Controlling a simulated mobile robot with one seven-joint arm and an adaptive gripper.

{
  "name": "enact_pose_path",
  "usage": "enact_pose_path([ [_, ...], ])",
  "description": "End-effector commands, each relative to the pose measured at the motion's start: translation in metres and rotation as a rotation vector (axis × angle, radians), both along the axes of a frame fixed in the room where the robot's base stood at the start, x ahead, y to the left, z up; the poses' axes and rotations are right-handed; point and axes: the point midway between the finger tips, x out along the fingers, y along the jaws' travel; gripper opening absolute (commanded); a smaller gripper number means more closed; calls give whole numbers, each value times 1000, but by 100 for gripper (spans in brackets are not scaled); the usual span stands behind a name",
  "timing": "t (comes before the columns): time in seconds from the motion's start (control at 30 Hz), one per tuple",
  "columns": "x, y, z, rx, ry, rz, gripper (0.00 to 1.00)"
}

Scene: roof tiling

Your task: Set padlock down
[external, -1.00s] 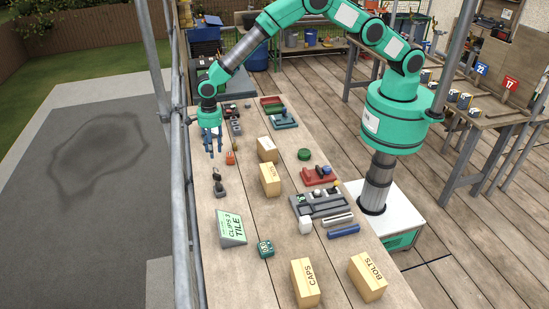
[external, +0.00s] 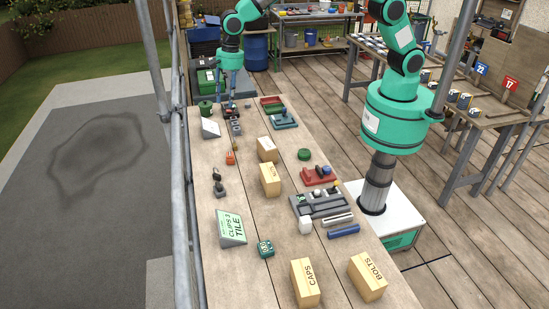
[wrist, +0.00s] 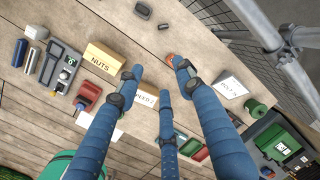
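A small orange thing, which looks like the padlock (external: 230,158), rests on the bench near its left edge. In the wrist view the orange thing (wrist: 171,58) shows close to one fingertip in the picture, partly hidden. My gripper (external: 229,103) hangs over the far left end of the bench, beyond the orange thing and apart from it. In the wrist view its three blue fingers (wrist: 160,85) are spread, with nothing seen held between them.
A white sloped sign (external: 210,128) and a green spool (external: 206,108) stand left of my gripper. A NUTS box (external: 270,180) and a dark tool stand (external: 219,184) are nearer. Bare planks lie between.

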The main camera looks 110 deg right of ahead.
Motion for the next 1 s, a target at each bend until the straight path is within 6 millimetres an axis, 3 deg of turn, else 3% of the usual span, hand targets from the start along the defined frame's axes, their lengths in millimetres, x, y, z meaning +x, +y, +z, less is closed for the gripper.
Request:
enact_pose_path([
  [0.1, -23, -2, 36, -18, -25, 92, 37],
  [0.5, -109, -6, 132, -91, -101, 405, 37],
  [1.0, -235, -13, 211, -211, -181, 791, 37],
])
